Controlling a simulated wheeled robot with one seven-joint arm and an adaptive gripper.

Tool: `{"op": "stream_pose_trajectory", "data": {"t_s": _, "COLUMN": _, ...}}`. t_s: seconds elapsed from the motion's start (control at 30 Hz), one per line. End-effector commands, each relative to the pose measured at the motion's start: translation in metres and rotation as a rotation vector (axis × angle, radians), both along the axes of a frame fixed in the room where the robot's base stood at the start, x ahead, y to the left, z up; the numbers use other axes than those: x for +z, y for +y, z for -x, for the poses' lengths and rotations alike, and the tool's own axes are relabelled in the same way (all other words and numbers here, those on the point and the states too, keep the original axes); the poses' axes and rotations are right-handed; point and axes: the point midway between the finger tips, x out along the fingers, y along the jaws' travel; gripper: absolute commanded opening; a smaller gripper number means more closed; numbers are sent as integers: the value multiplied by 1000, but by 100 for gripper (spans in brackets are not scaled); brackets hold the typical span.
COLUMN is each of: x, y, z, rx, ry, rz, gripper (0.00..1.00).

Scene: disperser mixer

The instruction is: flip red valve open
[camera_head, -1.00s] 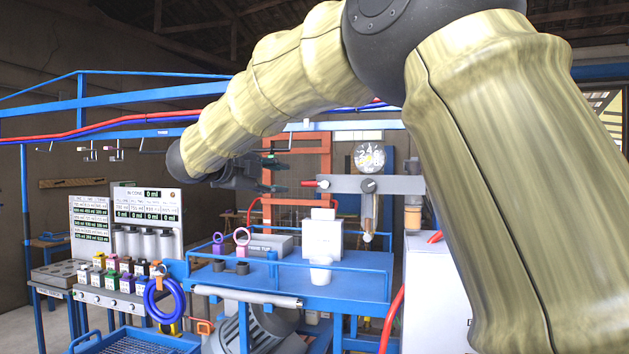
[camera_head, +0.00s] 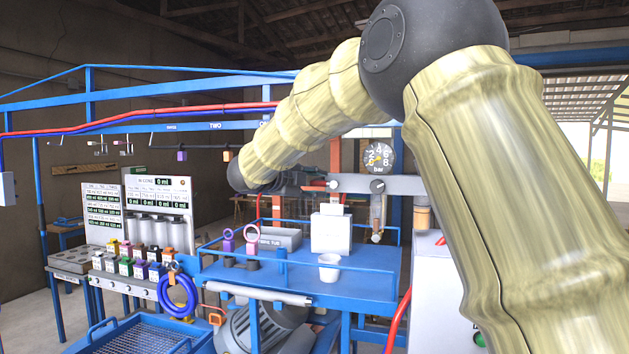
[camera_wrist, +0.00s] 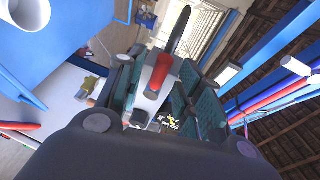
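The red valve handle (camera_head: 333,185) shows as a small red tip at the left end of a grey horizontal bar (camera_head: 358,184) below the pressure gauge. My gripper (camera_head: 318,183) is at that tip, partly hidden by my forearm. In the wrist view the red handle (camera_wrist: 164,73) lies between the teal-padded fingers of my gripper (camera_wrist: 165,88). The fingers stand apart on either side of it, and I see a gap at least on the right. Whether either pad touches the handle is not clear.
A round pressure gauge (camera_head: 378,158) sits just above the bar. Below is a blue table (camera_head: 350,284) with a white box (camera_head: 331,233) and a white cup (camera_head: 329,267). A blue overhead rail (camera_head: 180,92) and red and blue hoses run at the left.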

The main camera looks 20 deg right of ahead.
Motion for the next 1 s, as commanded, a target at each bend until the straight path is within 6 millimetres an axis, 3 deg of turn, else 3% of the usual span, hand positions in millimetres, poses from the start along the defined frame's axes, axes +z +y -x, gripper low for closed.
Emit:
{"op": "stream_pose_trajectory", "data": {"t_s": 0.23, "x": -1, "y": -1, "z": 0, "rx": 0, "ry": 0, "rz": 0, "gripper": 36}}
{"op": "stream_pose_trajectory", "data": {"t_s": 0.43, "x": -1, "y": -1, "z": 0, "rx": -1, "ry": 0, "rz": 0, "gripper": 0}}
{"op": "stream_pose_trajectory", "data": {"t_s": 1.0, "x": -10, "y": 0, "z": 0, "rx": -1, "ry": 68, "rz": 99, "gripper": 0}}
